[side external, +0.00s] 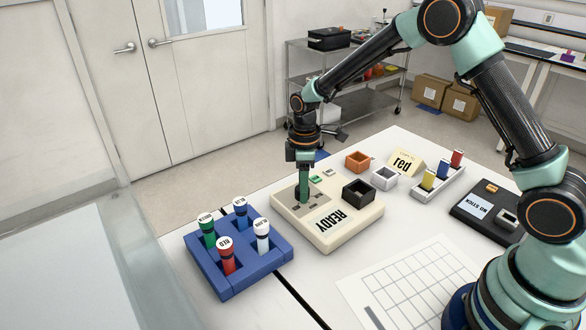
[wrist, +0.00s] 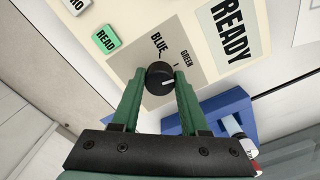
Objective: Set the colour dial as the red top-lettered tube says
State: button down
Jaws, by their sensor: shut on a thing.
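My gripper (side external: 303,190) points down onto the beige machine (side external: 283,213). In the wrist view its green fingers (wrist: 160,79) are shut on a black dial (wrist: 159,74), one on each side. A white mark on the dial points to the right in that view. The labels BLUE and GREEN show beside it; my fingers hide the rest of the dial plate. A red tube (side external: 227,262) stands in a blue rack (side external: 236,282), its white cap apparently lettered RED. Green (side external: 209,238), blue (side external: 240,217) and white (side external: 262,243) tubes stand with it, cap lettering too small to read.
The machine carries a READY display (side external: 329,222), a green READ button (wrist: 106,38) and a dark square well (side external: 358,192). A white rack (side external: 438,184) holds several coloured tubes.

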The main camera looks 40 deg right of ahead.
jog(key=m, duration=0.5)
jog(key=shift+r+m, duration=0.1)
jog(key=shift+m, duration=2.4)
jog(key=shift+c, duration=2.1)
grip_release()
notch_tip(320, 180, up, 12)
